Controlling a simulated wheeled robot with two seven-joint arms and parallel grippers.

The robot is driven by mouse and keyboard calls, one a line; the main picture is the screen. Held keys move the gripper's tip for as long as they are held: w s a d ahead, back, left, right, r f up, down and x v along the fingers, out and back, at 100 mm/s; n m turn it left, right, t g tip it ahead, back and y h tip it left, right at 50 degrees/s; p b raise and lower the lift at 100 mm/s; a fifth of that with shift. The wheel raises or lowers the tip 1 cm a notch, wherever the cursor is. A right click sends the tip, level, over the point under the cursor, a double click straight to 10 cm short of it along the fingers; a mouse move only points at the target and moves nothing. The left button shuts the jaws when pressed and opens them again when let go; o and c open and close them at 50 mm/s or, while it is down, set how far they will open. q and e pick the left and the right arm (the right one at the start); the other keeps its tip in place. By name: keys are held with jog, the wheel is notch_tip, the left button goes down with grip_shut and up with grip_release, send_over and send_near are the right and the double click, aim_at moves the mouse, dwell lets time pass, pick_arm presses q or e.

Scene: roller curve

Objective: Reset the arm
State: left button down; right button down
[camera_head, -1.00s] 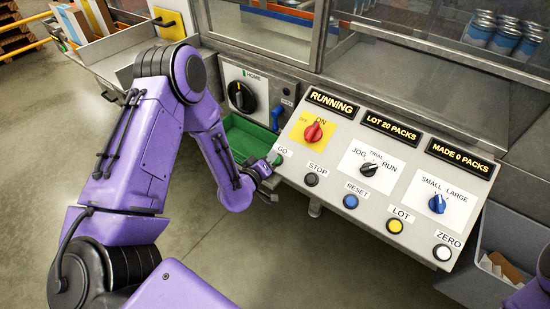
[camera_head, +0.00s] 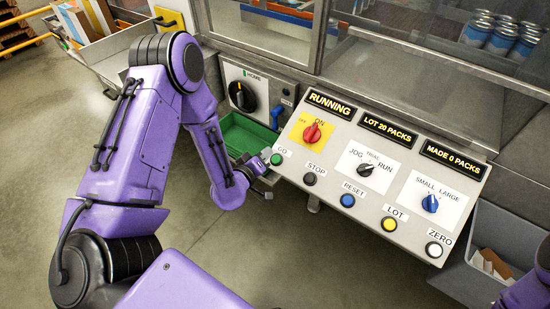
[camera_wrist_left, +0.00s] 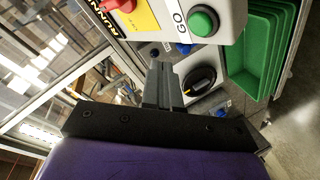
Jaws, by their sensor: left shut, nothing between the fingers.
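My left arm (camera_head: 135,150) comes in from the left in the head view. Its gripper (camera_head: 262,177) is near the left end of the control panel (camera_head: 330,160), just below the green GO button (camera_head: 277,159). In the left wrist view the fingers (camera_wrist_left: 163,85) are shut together and hold nothing. The GO button (camera_wrist_left: 203,22) shows above and to the right of the fingertips there, apart from them. A little of my right arm (camera_head: 525,290) shows at the lower right edge of the head view; its gripper is out of the picture.
The panel has a red switch (camera_head: 312,132), a blue RESET button (camera_head: 347,200) and a yellow LOT button (camera_head: 389,224). Its displays read RUNNING, LOT 20 PACKS and MADE 0 PACKS. A green tray (camera_head: 240,130) lies behind the gripper. A grey bin (camera_head: 470,270) hangs at the right.

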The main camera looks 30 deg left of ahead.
dwell(0.4)
pick_arm(q)
jog(key=s+f+m+g+y+b, duration=0.1)
jog(key=s+f+m+g+b, duration=0.1)
jog(key=s+f+g, duration=0.4)
jog(key=s+d+f+m+g+y+b, duration=0.1)
jog(key=s+f+g, duration=0.4)
jog(key=s+f, duration=1)
jog(key=s+m+b, duration=0.1)
jog(key=s+b, duration=0.1)
jog(key=s, duration=0.5)
jog(key=shift+s+d+g, duration=0.2)
jog(key=shift+d+g, duration=0.1)
jog(key=shift+g, duration=0.1)
jog(key=shift+w, duration=0.1)
